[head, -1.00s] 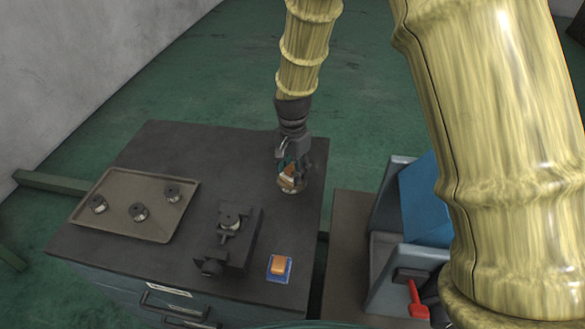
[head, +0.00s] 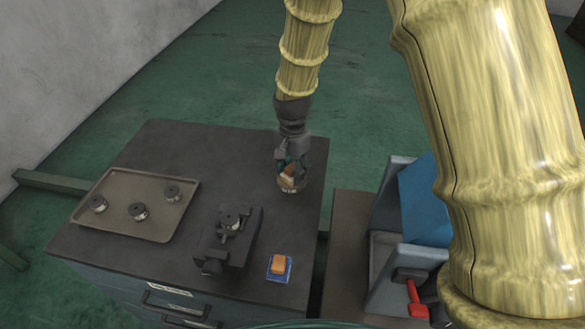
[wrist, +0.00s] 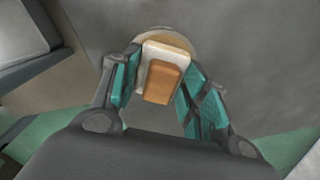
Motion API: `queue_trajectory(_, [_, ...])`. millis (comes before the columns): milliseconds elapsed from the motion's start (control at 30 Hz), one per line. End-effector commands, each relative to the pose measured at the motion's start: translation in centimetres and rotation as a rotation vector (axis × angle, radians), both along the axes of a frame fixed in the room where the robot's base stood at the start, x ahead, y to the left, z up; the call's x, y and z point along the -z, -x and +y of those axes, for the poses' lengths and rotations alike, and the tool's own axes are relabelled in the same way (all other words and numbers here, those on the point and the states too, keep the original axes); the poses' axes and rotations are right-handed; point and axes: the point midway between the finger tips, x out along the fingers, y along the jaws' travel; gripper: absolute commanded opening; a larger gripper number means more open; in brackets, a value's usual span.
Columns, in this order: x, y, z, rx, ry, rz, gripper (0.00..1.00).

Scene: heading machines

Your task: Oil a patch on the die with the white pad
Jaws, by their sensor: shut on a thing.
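My gripper (head: 288,172) is shut on the white pad (head: 287,180), at the far right of the bench. In the wrist view the pad (wrist: 151,55) is a white block with an orange-brown grip, between the green finger pads of my gripper (wrist: 158,85). A round, pale-rimmed dish (wrist: 178,34) shows just beyond and under the pad; I cannot tell whether they touch. A round metal die (head: 231,221) sits in a dark vise-like holder (head: 240,253) at the middle front of the bench, apart from my gripper.
A second pad with an orange grip and blue base (head: 279,267) lies right of the holder. A tan tray (head: 120,190) with 3 round metal parts is at the left. A grey and blue machine (head: 425,205) with a red handle stands right of the bench. The bench's middle back is clear.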

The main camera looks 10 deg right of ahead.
Motion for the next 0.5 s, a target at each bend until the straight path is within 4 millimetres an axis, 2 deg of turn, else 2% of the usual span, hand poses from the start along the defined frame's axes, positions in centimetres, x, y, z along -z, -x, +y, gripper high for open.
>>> queue_trajectory(500, [-3.2,0.0,0.0,0.0,0.0,0.0,0.25])
